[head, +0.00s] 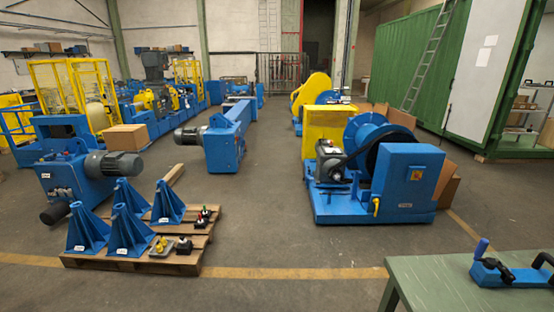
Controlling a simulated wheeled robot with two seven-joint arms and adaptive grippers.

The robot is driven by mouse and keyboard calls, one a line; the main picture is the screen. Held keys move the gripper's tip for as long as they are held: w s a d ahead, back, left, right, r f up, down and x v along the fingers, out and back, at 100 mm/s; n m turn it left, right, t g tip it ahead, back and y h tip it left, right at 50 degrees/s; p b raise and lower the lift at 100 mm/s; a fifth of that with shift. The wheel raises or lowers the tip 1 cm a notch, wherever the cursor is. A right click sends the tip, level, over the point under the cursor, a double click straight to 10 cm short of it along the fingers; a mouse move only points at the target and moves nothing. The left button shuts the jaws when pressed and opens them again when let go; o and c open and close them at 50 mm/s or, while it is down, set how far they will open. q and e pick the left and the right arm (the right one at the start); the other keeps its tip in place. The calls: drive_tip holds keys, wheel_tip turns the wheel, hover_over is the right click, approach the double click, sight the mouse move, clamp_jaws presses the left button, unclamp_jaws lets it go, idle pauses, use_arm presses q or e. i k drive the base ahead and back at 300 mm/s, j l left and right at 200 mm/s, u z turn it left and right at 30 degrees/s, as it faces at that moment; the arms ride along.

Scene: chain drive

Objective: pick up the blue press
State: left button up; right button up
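A small blue tool with black parts and an upright blue-handled lever, which looks like the blue press (490,274), lies on a green table (425,285) at the lower right of the head view. A blue and black part (543,260) shows at its right, cut off by the picture's edge. I cannot tell whether this part belongs to the press. Neither of my grippers is in view, and nothing is seen touching the press.
A wooden pallet (188,262) with several blue stands and small parts is at the left. A large blue machine with a reel (408,180) stands behind the table. Open grey floor (270,215) with a yellow line lies between them.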

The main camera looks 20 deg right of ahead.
sight(502, 276)
drive_tip(key=i+z, duration=0.55)
drive_tip(key=i, duration=0.25)
drive_tip(key=i+z, duration=0.15)
drive_tip(key=i, duration=0.65)
drive_tip(key=i+j+z, duration=0.2)
drive_tip(key=i, duration=0.55)
drive_tip(key=i+z, duration=0.4)
drive_tip(key=i+j+z, duration=0.15)
drive_tip(key=z, duration=0.25)
drive_tip(key=i+z, duration=0.2)
drive_tip(key=z, duration=0.25)
drive_tip(key=i+j+z, duration=0.15)
drive_tip(key=z, duration=0.25)
drive_tip(key=i+j+z, duration=0.15)
drive_tip(key=z, duration=0.3)
drive_tip(key=i+j+z, duration=0.15)
drive_tip(key=j+z, duration=0.3)
drive_tip(key=i+j+z, duration=0.1)
drive_tip(key=z, duration=0.35)
drive_tip(key=i+j+z, duration=0.1)
drive_tip(key=z, duration=0.3)
drive_tip(key=i+j+z, duration=0.1)
drive_tip(key=z, duration=0.35)
drive_tip(key=j+z, duration=0.25)
drive_tip(key=z, duration=0.15)
